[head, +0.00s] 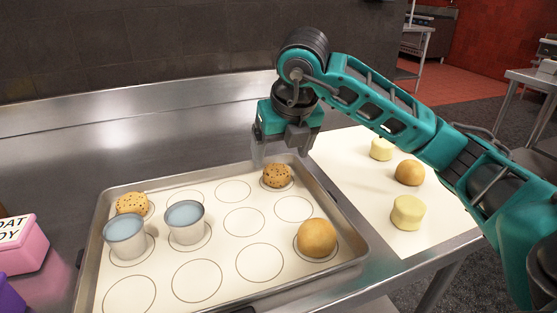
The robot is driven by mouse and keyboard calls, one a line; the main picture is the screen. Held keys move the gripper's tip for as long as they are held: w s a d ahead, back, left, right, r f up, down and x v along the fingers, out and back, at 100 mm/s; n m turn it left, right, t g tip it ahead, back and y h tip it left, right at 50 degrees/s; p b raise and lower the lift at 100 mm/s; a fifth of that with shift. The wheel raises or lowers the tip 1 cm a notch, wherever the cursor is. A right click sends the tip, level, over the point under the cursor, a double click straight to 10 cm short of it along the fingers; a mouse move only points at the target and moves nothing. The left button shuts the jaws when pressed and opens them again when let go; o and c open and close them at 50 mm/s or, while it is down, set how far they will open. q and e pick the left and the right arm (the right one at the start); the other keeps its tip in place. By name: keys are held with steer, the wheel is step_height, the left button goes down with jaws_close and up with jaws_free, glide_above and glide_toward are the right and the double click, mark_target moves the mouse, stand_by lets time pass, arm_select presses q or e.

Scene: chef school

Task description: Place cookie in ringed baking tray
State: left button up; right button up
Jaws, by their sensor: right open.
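The ringed baking tray (217,291) lies on the steel counter, lined with a pale sheet marked with rings. One chocolate-chip cookie (277,175) sits on a ring at the tray's back right, and another cookie (132,203) sits on a ring at the back left. My right gripper (274,150) is open over the tray's back edge, above and slightly left of the back-right cookie. It appears apart from that cookie, and nothing shows between its fingers. My left gripper is not in view.
Two metal cups (125,239) (185,222) and a tan ball (317,238) stand on other tray rings. Several pale and tan dough pieces (408,212) lie on a white sheet (352,172) to the right. A pink box (27,243) is at the left. Several rings are empty.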

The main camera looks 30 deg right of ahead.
steer(key=p+v, duration=0.1)
steer(key=v, duration=0.5)
steer(key=shift+r, duration=0.25)
steer(key=shift+s, duration=0.15)
